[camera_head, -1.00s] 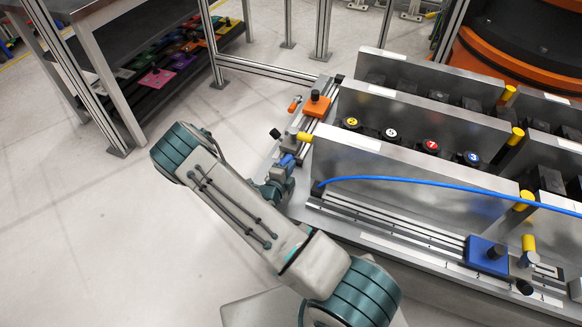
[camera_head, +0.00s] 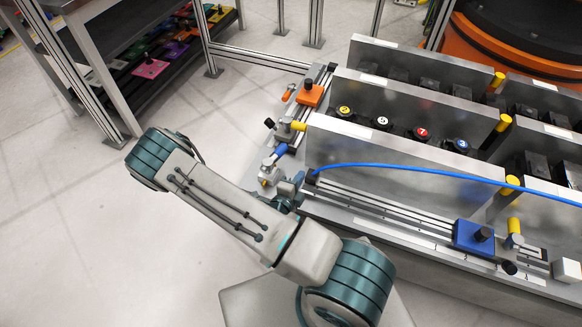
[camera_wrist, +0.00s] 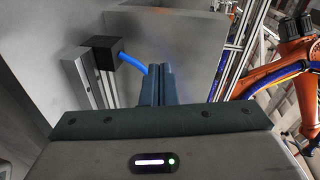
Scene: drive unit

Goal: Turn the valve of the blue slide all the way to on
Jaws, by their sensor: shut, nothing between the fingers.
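The blue slide (camera_head: 473,237) sits near the right end of the front rails. A valve with a yellow handle (camera_head: 514,227) stands just right of it. Another valve with a blue handle (camera_head: 279,150) is at the bench's left end, its handle slanted in the picture. I cannot tell from labels which valve belongs to the blue slide. My gripper (camera_head: 292,190) is at the bench's left front corner, just below and right of the blue-handled valve, partly hidden by my arm. In the wrist view its fingers (camera_wrist: 157,85) are together and empty. No valve shows there.
A blue hose (camera_head: 400,168) runs from a black fitting (camera_wrist: 102,53) beside my fingers along the front metal plate (camera_head: 400,185). An orange slide (camera_head: 310,94) and a yellow-handled valve (camera_head: 299,126) are farther back. The floor left of the bench is clear.

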